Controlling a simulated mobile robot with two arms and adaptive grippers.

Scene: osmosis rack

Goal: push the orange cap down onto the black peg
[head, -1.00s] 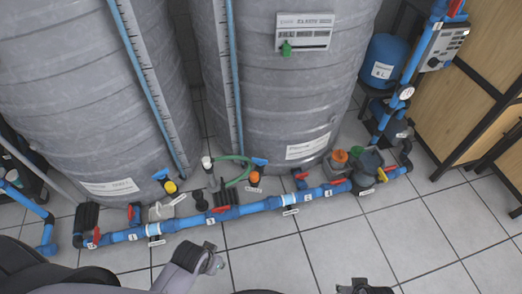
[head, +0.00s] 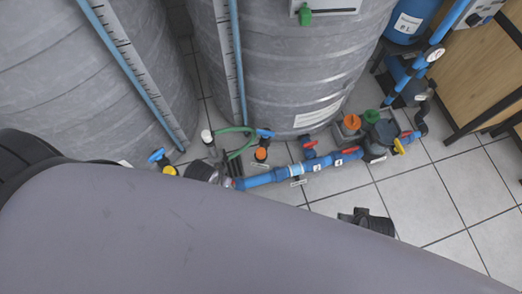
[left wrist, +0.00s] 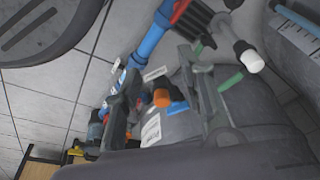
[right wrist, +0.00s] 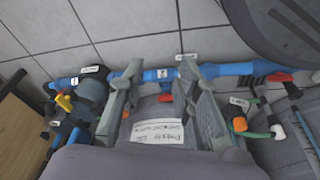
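The small orange cap (head: 261,154) is on the floor assembly in front of the right tank, beside a blue valve handle (head: 265,134). A dark stub shows just under it; whether this is the black peg and how far the cap sits on it cannot be told. The cap also shows in the left wrist view (left wrist: 161,98), between the open fingers of my left gripper (left wrist: 160,68) and beyond them. In the right wrist view the cap (right wrist: 239,124) lies right of my open, empty right gripper (right wrist: 162,76). My grey arm hides much of the head view.
A blue pipe (head: 264,178) with red valve handles runs along the floor. A green hose (head: 236,130) and a white-topped upright (head: 206,136) stand left of the cap. A larger orange knob (head: 351,121) is farther right. Bare tiles (head: 440,205) lie at right.

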